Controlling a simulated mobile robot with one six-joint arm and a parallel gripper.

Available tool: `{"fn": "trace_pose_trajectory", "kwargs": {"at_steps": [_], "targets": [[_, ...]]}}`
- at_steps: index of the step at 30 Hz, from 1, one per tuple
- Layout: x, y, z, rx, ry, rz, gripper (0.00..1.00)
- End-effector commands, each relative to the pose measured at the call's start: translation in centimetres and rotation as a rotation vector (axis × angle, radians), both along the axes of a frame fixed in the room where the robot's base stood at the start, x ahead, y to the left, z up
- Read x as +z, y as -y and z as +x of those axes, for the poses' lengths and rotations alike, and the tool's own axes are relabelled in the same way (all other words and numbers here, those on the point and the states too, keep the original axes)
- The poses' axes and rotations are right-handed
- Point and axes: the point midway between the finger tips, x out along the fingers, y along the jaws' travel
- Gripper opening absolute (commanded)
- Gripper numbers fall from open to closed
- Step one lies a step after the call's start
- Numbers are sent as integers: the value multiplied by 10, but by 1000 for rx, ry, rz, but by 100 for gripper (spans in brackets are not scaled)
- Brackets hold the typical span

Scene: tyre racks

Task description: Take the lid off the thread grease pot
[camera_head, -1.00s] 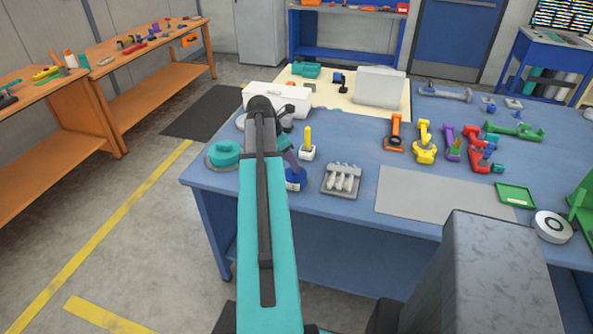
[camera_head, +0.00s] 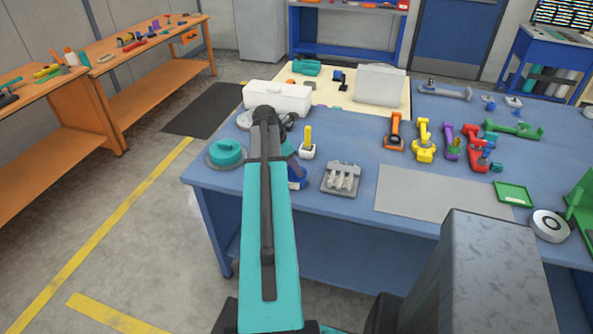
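A blue pot (camera_head: 298,179) with a pale label stands near the front left of the blue table, partly hidden behind my arm. It looks like the thread grease pot, but I cannot make out its top or lid. My teal arm reaches forward over the table's front edge, and its dark wrist joint is just behind and above the pot. My gripper is mostly hidden behind the arm, close to the pot. I cannot see its fingertips or whether it touches the pot. A round teal piece (camera_head: 228,151) on a grey disc sits at the table's left corner.
A white holder with a yellow handle (camera_head: 307,145) and a grey tray of pale parts (camera_head: 341,178) stand close to the right. A white case (camera_head: 277,97) is behind. The grey mat (camera_head: 430,193) is bare.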

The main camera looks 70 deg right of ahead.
Motion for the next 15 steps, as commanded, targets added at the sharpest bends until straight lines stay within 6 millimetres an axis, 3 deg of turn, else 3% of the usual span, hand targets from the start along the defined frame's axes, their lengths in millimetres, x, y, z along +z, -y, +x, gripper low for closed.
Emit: {"fn": "trace_pose_trajectory", "kwargs": {"at_steps": [2, 9, 15], "targets": [[0, 0, 0, 0, 0, 0, 43], [0, 0, 0, 0, 0, 0, 2], [0, 0, 0, 0, 0, 0, 1]]}}
